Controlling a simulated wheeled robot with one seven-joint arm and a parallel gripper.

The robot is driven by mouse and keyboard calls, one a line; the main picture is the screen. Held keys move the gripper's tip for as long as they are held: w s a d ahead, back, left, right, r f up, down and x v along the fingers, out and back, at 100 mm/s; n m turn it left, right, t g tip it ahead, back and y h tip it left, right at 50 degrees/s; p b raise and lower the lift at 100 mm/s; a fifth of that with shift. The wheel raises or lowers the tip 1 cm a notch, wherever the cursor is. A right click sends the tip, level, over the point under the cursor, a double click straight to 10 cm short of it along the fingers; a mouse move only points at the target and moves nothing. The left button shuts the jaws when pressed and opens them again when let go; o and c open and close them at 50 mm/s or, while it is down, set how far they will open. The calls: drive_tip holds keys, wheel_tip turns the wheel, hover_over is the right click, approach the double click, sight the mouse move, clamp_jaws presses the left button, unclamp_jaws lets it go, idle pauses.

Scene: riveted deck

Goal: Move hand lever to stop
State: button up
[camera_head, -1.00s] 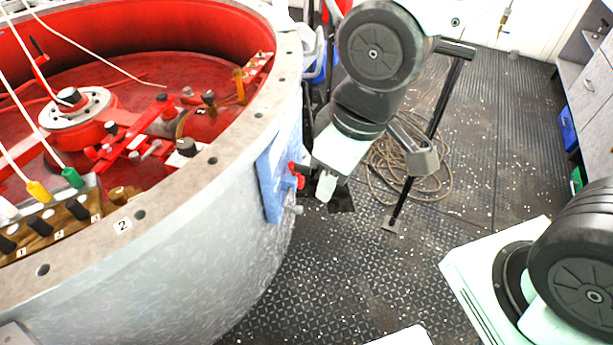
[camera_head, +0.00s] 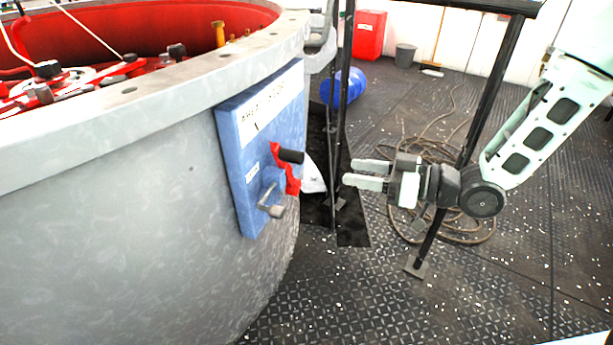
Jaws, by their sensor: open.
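A blue panel (camera_head: 228,135) with white labels is fixed to the outer side of the large grey drum. Its label text is too small to read surely. A red hand lever (camera_head: 292,183) with a black grip (camera_head: 291,156) sticks out of the panel's right part. A small grey metal crank or handle (camera_head: 272,210) sits just below and left of it. My gripper (camera_head: 350,173) is open and empty, to the right of the lever, with its fingers pointing left toward it. A visible gap separates the fingertips from the lever.
The grey drum (camera_head: 120,220) fills the left side. A black stand (camera_head: 480,110) with a top bar rises behind my gripper, beside coiled rope (camera_head: 400,220). A blue barrel (camera_head: 343,87), red bin (camera_head: 369,35) and grey bucket (camera_head: 405,55) stand further back. Foreground floor is clear.

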sight(287, 156)
drive_tip(key=shift+y, duration=0.7)
drive_tip(key=b+x, duration=0.1)
drive_tip(key=x, duration=0.4)
drive_tip(key=b+x, duration=0.2)
drive_tip(key=x, duration=0.3)
drive_tip(key=w+b+x, duration=0.1)
drive_tip(key=b+x, duration=0.1)
drive_tip(key=x, duration=0.4)
drive_tip(key=shift+s+d+f, duration=0.1)
drive_tip(key=shift+d+f, duration=0.15)
drive_tip(key=shift+f, duration=0.05)
